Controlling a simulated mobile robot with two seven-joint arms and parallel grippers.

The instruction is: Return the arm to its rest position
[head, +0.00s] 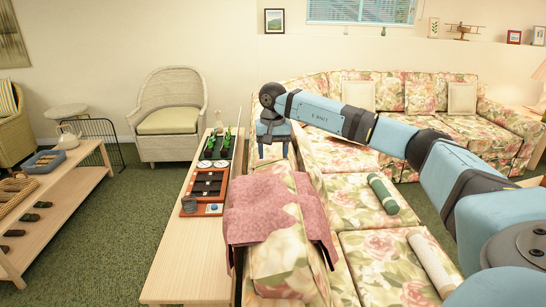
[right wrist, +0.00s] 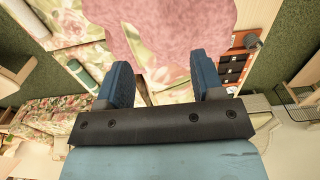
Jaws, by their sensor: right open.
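My right arm (head: 330,115) comes in from the right of the head view and reaches over the floral sofa. My right gripper (head: 272,150) points down above the sofa back, behind the pink blanket (head: 265,205). In the right wrist view its two blue fingers (right wrist: 160,85) stand apart with nothing between them. The blanket (right wrist: 150,25) lies beyond the fingertips and is draped over the sofa back. My left gripper does not show in either view.
Rolled green (head: 383,193) and cream (head: 432,262) cloths lie on the seats. A wicker chair (head: 170,120) stands behind.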

